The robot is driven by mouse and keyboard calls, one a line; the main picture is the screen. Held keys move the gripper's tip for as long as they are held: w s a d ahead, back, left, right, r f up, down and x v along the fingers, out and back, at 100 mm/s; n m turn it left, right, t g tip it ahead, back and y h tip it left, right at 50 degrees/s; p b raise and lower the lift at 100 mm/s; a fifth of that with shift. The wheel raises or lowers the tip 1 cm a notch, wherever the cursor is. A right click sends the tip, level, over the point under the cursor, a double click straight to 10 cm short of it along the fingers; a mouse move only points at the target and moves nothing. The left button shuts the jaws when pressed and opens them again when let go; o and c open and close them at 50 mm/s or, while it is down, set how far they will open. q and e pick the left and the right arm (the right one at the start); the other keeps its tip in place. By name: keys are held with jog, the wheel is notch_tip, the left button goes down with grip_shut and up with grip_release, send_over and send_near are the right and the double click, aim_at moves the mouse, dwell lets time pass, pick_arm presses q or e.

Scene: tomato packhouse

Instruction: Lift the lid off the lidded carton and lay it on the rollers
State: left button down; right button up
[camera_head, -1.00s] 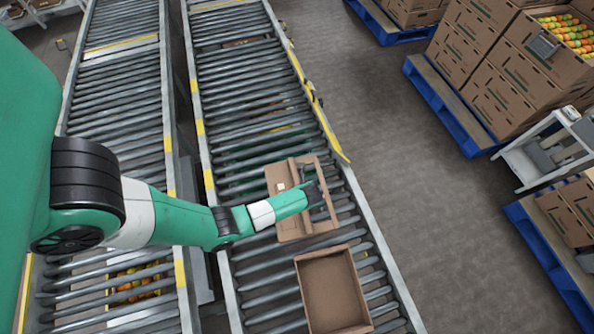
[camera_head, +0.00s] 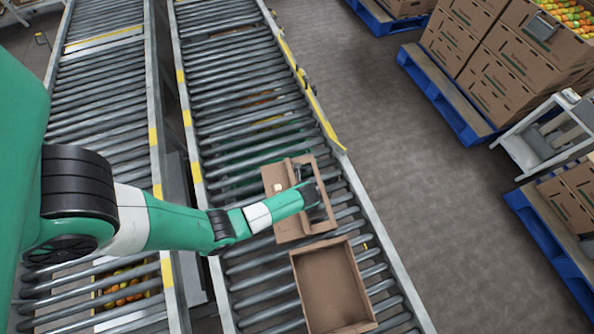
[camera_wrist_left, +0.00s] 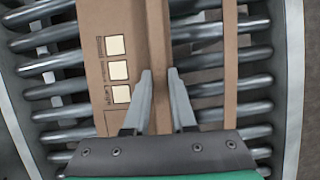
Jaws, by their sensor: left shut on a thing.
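The lid (camera_head: 285,232) is a flat brown cardboard piece with a raised ridge across its middle. It is over the rollers of the right-hand conveyor, just beyond the carton; I cannot tell whether it touches the rollers. My left gripper (camera_head: 312,193) is shut on the lid's ridge. In the left wrist view the two fingers (camera_wrist_left: 158,78) straddle the ridge, and the lid (camera_wrist_left: 95,20) shows pale square marks left of it. The carton (camera_head: 318,262) stands uncovered on the rollers nearer to me, and its inside looks empty. My right gripper is not in view.
A second roller conveyor (camera_head: 100,100) runs parallel on the left, with a fruit crate (camera_head: 128,290) low under my arm. Rollers (camera_head: 240,90) beyond the lid are clear. Stacked cartons (camera_head: 500,75) on blue pallets and a light trolley (camera_head: 535,150) stand at right across open floor.

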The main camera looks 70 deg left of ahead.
pick_arm(q)
jog(key=shift+f+b, duration=0.6)
jog(key=shift+f, duration=0.75)
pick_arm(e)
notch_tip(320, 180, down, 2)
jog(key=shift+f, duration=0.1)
pick_arm(q)
jog(key=c, duration=0.7)
grip_release()
jog(key=shift+c, duration=1.4)
